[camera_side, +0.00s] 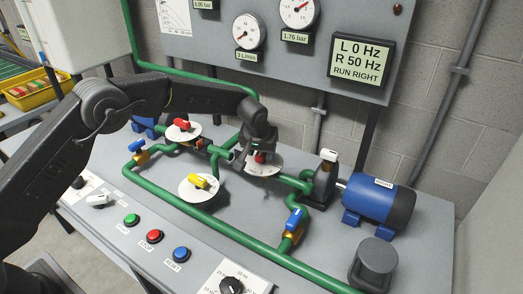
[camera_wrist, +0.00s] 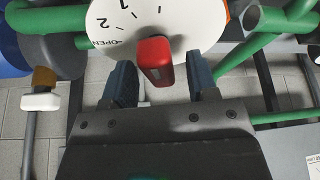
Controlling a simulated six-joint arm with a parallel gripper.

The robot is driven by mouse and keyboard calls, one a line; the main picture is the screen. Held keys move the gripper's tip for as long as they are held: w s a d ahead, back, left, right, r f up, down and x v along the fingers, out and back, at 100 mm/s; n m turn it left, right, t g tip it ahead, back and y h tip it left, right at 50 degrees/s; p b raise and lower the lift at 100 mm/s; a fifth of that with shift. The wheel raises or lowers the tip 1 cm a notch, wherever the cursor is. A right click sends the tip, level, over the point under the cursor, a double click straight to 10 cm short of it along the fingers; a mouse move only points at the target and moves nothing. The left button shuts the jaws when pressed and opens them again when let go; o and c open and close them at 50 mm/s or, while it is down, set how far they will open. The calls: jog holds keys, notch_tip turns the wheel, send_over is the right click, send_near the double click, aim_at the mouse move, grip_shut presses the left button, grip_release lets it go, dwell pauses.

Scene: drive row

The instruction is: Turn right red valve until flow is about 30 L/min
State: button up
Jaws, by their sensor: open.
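The right red valve handle (camera_side: 261,157) stands over a white round dial (camera_side: 272,167) and is partly hidden by my gripper (camera_side: 256,146) in the side view. In the wrist view the red handle (camera_wrist: 154,58) lies between the two open fingers of my gripper (camera_wrist: 161,84), with a gap visible on each side. The white dial (camera_wrist: 120,22) behind it shows "OPEN", 1 and 2. The flow gauge (camera_side: 248,32) has a label that appears to read 3 L/min. The display (camera_side: 360,60) reads L 0 Hz, R 50 Hz, RUN RIGHT.
Another red valve (camera_side: 182,124) and a yellow valve (camera_side: 198,181) sit on dials to the left. Green pipes (camera_side: 215,218), a blue-handled valve (camera_side: 295,218) and a blue motor (camera_side: 380,200) surround the work. A pressure gauge (camera_side: 298,12) reads 1.76 bar. Push buttons (camera_side: 153,236) line the front.

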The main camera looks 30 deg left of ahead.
jog(key=c, duration=0.9)
jog(key=n+y, duration=0.1)
jog(key=n, duration=0.1)
jog(key=n+g, duration=0.1)
jog(key=n, duration=0.2)
jog(key=shift+n+y, duration=0.3)
jog(key=shift+y, duration=0.1)
jog(key=o, duration=0.9)
jog(key=shift+d, duration=0.1)
jog(key=v, duration=1.3)
jog(key=shift+r, duration=0.4)
jog(key=shift+d, duration=0.1)
